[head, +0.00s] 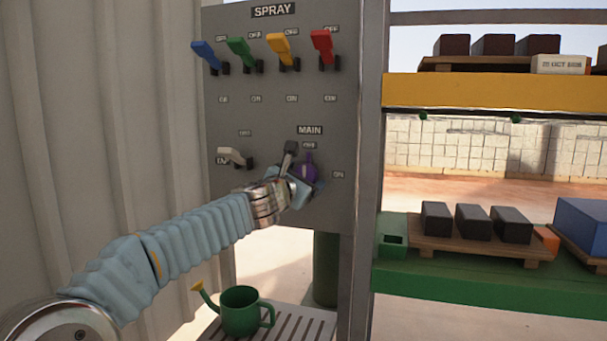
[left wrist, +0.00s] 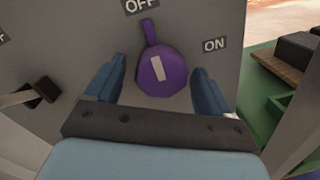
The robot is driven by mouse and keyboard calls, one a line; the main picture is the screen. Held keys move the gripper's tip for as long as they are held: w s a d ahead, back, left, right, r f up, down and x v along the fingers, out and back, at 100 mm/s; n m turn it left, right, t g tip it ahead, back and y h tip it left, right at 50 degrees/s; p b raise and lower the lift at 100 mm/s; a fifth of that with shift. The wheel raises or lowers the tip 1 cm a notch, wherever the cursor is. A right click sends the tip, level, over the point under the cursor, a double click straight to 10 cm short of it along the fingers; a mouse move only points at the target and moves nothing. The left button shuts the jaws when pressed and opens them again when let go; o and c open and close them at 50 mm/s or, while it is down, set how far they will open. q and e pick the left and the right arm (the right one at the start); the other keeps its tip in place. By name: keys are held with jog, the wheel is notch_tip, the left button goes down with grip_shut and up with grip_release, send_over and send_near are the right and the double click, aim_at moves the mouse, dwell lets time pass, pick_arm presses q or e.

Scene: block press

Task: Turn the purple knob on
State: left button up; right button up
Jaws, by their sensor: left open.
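The purple knob (left wrist: 161,72) sits on the grey control panel (head: 225,105) below the MAIN label. In the left wrist view its narrow tab points up toward the OFF label (left wrist: 142,6), and the ON label (left wrist: 214,44) is to its upper right. In the head view the knob (head: 309,168) is partly hidden by my gripper. My left gripper (left wrist: 160,88) is open, with one blue finger on each side of the knob. Gaps show between the fingers and the knob. My right gripper is in neither view.
Blue, green, yellow and red levers (head: 322,45) line the panel's top under SPRAY. A white lever (head: 232,156) is left of the knob. A green watering can (head: 240,311) stands below. Shelves with dark blocks (head: 473,222) are at the right, past a metal post (head: 367,150).

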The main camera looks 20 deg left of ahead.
pick_arm(q)
jog(key=shift+w, duration=0.35)
jog(key=c, duration=1)
jog(key=shift+c, duration=0.2)
